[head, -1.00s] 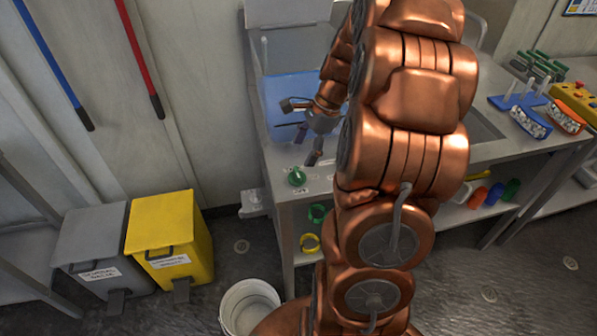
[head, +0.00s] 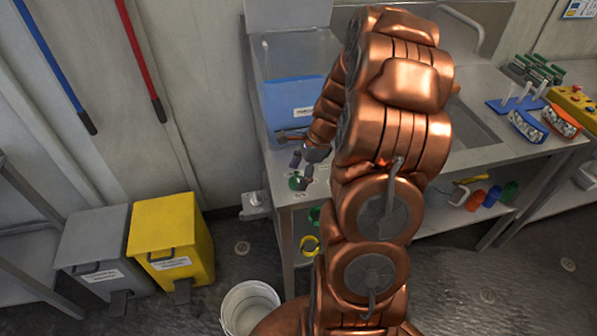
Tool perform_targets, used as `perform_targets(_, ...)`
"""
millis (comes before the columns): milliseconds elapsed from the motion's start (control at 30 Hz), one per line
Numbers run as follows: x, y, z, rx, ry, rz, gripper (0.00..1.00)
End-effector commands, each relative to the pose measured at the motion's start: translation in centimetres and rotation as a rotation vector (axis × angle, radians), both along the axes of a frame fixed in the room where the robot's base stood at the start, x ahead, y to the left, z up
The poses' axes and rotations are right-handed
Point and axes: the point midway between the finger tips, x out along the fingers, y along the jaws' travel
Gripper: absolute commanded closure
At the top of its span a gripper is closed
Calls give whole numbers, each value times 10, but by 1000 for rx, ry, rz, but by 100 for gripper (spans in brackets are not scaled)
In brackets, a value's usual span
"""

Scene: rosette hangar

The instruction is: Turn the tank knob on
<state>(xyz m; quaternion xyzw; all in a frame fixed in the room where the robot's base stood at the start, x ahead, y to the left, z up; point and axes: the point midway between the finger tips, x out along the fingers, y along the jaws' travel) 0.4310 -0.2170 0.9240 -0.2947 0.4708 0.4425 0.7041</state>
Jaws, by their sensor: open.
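The tank (head: 292,98) is a clear box with blue contents at the left end of the steel counter, with a white label on its front.
The counter (head: 345,175) has a sink (head: 470,130) behind my arm. Coloured items stand on its right end and shelf. A yellow bin (head: 165,235), a grey bin (head: 95,250) and a white bucket (head: 250,305) stand on the floor. A red pole (head: 140,60) leans against the wall.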

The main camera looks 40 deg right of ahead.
Motion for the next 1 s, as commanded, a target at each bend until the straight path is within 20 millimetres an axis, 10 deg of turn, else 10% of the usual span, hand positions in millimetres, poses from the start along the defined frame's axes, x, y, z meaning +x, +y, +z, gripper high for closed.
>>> perform_targets(233,0,0,-1,0,-1,0,23)
perform_targets(800,0,0,0,-1,-2,-1,81)
perform_targets(1000,1,0,-1,-2,-1,10,83)
